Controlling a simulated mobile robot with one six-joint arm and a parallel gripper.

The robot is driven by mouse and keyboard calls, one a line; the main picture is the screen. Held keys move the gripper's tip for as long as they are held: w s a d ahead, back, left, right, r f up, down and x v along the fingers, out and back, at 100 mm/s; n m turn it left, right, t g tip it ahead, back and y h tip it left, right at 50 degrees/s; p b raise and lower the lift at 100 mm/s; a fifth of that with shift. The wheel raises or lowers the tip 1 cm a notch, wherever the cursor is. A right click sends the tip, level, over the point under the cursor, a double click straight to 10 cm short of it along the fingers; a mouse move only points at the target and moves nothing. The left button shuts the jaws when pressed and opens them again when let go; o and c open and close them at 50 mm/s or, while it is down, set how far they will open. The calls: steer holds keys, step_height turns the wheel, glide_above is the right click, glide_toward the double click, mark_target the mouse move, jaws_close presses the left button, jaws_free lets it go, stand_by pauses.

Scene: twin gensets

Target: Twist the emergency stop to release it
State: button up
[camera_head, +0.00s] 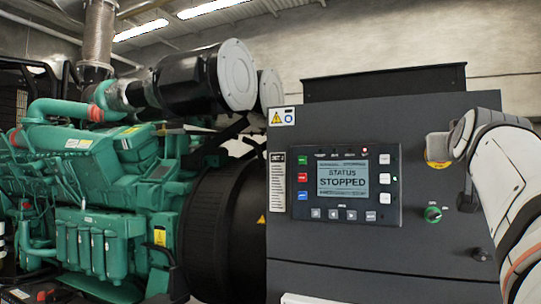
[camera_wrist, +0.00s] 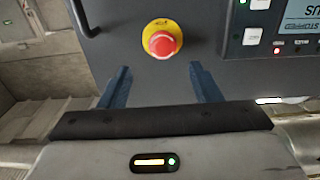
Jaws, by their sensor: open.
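The emergency stop (camera_wrist: 161,42) is a red mushroom button on a yellow collar, at the top middle of the wrist view. In the head view only part of its yellow collar (camera_head: 437,164) shows; my arm hides the red button. My gripper (camera_wrist: 158,75) is open, its two blue fingers pointing toward the panel, one to each side of the button and a little below it in the picture. The fingers appear apart from the button, with nothing between them. The head view does not show the fingers clearly.
The dark control cabinet (camera_head: 330,245) carries a controller screen (camera_head: 343,180) reading "STATUS STOPPED". A black handle (camera_wrist: 80,18) lies left of the button in the wrist view. A green engine (camera_head: 100,190) stands at left.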

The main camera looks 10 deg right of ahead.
steer(key=p+x, duration=0.2)
steer(key=x, duration=0.5)
steer(key=shift+w, duration=0.3)
steer(key=shift+a, duration=0.1)
steer(key=shift+c, duration=0.2)
steer(key=c, duration=0.9)
